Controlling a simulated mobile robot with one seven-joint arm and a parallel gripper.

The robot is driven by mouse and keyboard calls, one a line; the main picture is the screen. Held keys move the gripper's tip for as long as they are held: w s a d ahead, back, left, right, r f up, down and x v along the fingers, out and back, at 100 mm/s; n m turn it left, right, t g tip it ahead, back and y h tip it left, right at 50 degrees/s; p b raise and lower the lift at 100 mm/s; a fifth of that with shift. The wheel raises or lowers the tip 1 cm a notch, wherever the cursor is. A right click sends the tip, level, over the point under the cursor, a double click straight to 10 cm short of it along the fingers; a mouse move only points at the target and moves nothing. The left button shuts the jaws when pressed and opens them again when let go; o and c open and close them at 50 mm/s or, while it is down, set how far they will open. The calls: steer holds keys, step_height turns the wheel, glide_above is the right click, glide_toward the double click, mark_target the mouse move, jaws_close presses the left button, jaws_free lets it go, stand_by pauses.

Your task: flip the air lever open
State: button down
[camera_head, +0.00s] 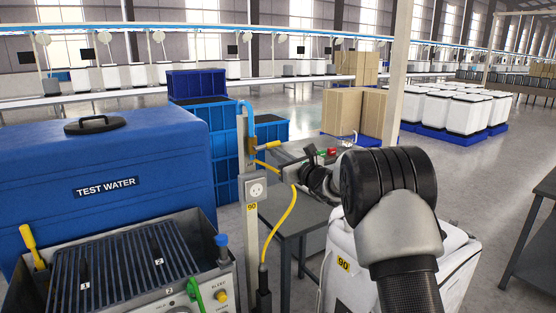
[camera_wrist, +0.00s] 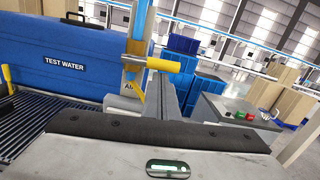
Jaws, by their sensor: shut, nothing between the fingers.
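A yellow-handled lever (camera_head: 265,145) sticks out sideways to the right from the upright post (camera_head: 241,150), below a blue hose. In the wrist view the yellow handle (camera_wrist: 163,65) also points right from the post, above a partly hidden label. My gripper shows in the wrist view (camera_wrist: 150,128) as a broad grey body with a dark front edge across the bottom.
A blue TEST WATER tank (camera_head: 110,165) and a slatted basin (camera_head: 115,270) stand left of the post. A socket box (camera_head: 256,189) and yellow hose (camera_head: 283,222) hang below the lever. A grey panel with red and green buttons (camera_wrist: 238,113) lies to the right.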

mark_target(279, 143)
steer(key=shift+n+b, duration=0.3)
steer(key=shift+b, duration=0.35)
step_height(279, 143, up, 4)
steer(key=n+b, duration=0.8)
steer(key=b, duration=0.2)
steer(key=shift+f+g, duration=0.1)
steer(key=shift+g, duration=0.2)
steer(key=a+r+n+b, duration=0.1)
steer(key=n, duration=0.1)
steer(key=s+r+n+b, duration=0.1)
steer(key=n+b, duration=0.1)
steer(key=n, duration=0.1)
steer(key=a+r+n+b, duration=0.1)
steer(key=n, duration=0.1)
steer(key=shift+s+a+r+n, duration=0.25)
steer(key=shift+s+a+n, duration=0.05)
steer(key=shift+s+n, duration=0.1)
